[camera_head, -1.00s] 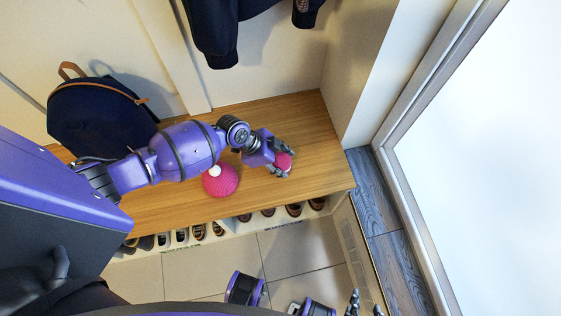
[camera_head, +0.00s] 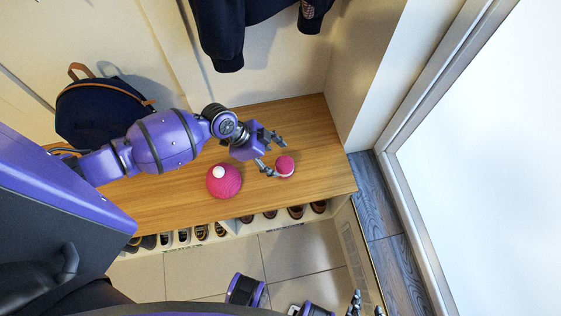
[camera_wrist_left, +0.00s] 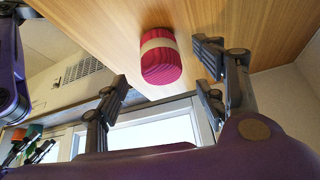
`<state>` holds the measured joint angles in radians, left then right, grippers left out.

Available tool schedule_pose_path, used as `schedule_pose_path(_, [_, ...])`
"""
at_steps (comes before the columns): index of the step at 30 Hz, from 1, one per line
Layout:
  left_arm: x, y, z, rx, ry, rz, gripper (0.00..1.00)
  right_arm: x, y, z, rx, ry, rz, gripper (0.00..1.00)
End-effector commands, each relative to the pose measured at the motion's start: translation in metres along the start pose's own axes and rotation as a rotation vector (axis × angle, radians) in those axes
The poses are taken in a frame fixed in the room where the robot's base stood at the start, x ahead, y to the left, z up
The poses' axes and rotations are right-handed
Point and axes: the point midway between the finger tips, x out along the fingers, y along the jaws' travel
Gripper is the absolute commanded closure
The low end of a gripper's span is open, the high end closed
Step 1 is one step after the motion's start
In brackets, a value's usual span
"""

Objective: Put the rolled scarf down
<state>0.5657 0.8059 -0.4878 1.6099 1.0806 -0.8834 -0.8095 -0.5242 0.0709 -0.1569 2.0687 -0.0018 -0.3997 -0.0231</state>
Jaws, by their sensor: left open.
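The rolled scarf (camera_head: 286,164) is a short pink roll with a cream band. It rests on the wooden bench top (camera_head: 322,130), toward its right end. In the left wrist view the scarf (camera_wrist_left: 162,62) lies on the wood, clear of the fingers. My left gripper (camera_head: 275,154) is open and empty just left of and behind the scarf, its fingers spread. My right gripper (camera_head: 366,304) shows only in part at the bottom edge, its visible fingers apart, away from the bench.
A pink knit hat (camera_head: 225,182) with a white pompom sits on the bench left of the scarf. A dark backpack (camera_head: 95,112) leans at the back left. A dark jacket (camera_head: 222,40) hangs above. Shoes (camera_head: 201,231) fill the cubbies below. The bench's right end is clear.

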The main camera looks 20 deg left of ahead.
Motion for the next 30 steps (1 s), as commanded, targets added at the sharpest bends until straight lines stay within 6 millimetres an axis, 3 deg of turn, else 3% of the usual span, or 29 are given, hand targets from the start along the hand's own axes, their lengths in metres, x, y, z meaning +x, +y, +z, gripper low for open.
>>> schedule_pose_path(3, [-0.025, -0.001, 0.0, 0.003, 0.0, -0.002, 0.36, -0.002, 0.001, -0.001, 0.0, 0.0, 0.002, 0.6])
schedule_pose_path(9, [-0.047, 0.0, 0.0, 0.0, 0.0, 0.0, 0.36, -0.004, 0.002, 0.0, 0.0, -0.003, 0.003, 0.6])
schedule_pose_path(20, [-0.049, 0.004, 0.001, -0.008, 0.003, 0.001, 0.36, -0.004, 0.002, 0.001, 0.0, -0.006, 0.004, 0.6])
schedule_pose_path(23, [-0.035, 0.028, 0.006, -0.053, 0.018, -0.006, 0.36, -0.004, 0.002, 0.002, 0.0, -0.006, 0.004, 0.6])
schedule_pose_path(27, [-0.005, 0.095, 0.021, -0.216, 0.066, -0.062, 0.36, -0.004, 0.002, 0.002, 0.0, -0.006, 0.004, 0.6])
schedule_pose_path(30, [0.004, 0.145, 0.032, -0.384, 0.105, -0.147, 0.36, -0.004, 0.002, 0.002, 0.0, -0.006, 0.004, 0.6])
